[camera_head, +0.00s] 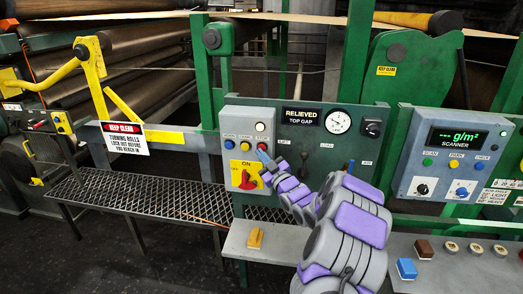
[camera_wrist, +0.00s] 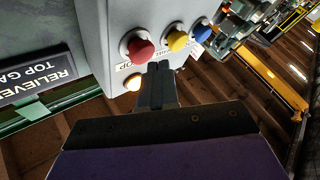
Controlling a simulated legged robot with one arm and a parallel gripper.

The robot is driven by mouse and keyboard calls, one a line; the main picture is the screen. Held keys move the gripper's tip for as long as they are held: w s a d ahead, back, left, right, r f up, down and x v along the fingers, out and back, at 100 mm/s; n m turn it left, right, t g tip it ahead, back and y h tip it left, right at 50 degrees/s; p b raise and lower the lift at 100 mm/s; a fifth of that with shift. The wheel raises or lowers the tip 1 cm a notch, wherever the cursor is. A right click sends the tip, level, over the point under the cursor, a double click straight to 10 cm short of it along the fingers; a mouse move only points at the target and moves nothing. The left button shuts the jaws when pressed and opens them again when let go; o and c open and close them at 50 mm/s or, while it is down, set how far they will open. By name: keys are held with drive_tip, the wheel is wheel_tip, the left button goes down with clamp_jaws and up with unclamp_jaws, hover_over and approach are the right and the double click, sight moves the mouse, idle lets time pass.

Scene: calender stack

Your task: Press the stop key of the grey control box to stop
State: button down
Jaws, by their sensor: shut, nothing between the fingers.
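The grey control box (camera_head: 236,119) stands left of centre in the head view; its face also shows in the wrist view (camera_wrist: 95,20). The red stop key (camera_wrist: 137,47) is in the wrist view, beside a yellow key (camera_wrist: 178,40) and a blue key (camera_wrist: 200,32).
Below the keys is a yellow panel (camera_head: 239,174) with a red rotary handle (camera_head: 266,174). A scanner box (camera_head: 438,150) stands right. Steel rolls are at the back left.

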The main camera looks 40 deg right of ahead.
drive_tip(key=shift+w+d+r, duration=0.1)
drive_tip(key=shift+w+d, duration=0.35)
drive_tip(key=shift+d, duration=0.1)
idle(1.0)
drive_tip(key=shift+s+a+b, duration=0.35)
drive_tip(key=shift+s+a, duration=0.2)
drive_tip(key=shift+a, duration=0.15)
idle(0.3)
drive_tip(key=s+a+b, duration=0.3)
drive_tip(key=shift+s+a, duration=0.15)
drive_tip(key=shift+a, duration=0.25)
idle(0.8)
